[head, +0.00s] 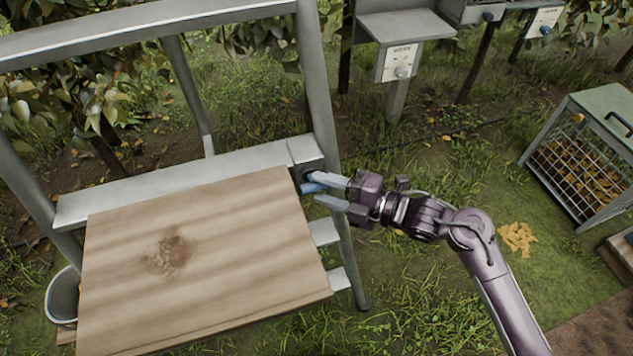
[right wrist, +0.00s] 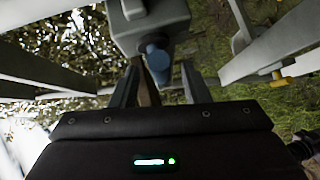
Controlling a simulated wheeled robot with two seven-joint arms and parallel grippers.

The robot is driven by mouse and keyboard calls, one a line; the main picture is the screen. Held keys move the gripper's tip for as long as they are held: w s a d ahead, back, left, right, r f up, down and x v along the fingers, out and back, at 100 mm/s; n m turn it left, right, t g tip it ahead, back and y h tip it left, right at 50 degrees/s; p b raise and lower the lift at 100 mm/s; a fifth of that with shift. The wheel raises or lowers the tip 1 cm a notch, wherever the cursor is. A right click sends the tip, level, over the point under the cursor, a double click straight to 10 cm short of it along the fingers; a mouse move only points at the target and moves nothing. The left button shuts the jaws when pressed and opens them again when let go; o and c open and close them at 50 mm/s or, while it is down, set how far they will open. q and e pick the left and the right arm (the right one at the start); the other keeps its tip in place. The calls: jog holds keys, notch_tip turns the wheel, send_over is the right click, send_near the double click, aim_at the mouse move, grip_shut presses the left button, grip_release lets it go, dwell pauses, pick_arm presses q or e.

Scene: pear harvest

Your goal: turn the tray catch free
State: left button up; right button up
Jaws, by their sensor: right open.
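The blue catch knob (head: 311,188) sticks out from a grey housing (head: 306,152) at the right end of the rail behind a wooden tray board (head: 215,285). In the right wrist view the blue knob (right wrist: 157,62) stands on the grey housing (right wrist: 152,22), straight ahead. My right gripper (head: 320,187) is open, its two fingers pointing left at the knob. In the right wrist view the fingers (right wrist: 160,80) are on either side of the knob's line, with the knob near their tips. I see no contact. My left gripper is not in view.
A grey post (head: 318,80) stands close behind the housing. A metal bucket (head: 63,297) is at the left. A mesh crate (head: 588,150) with yellow contents stands at the right.

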jog(key=shift+x, duration=1.2)
jog(key=shift+w, duration=0.1)
jog(key=shift+d, duration=0.1)
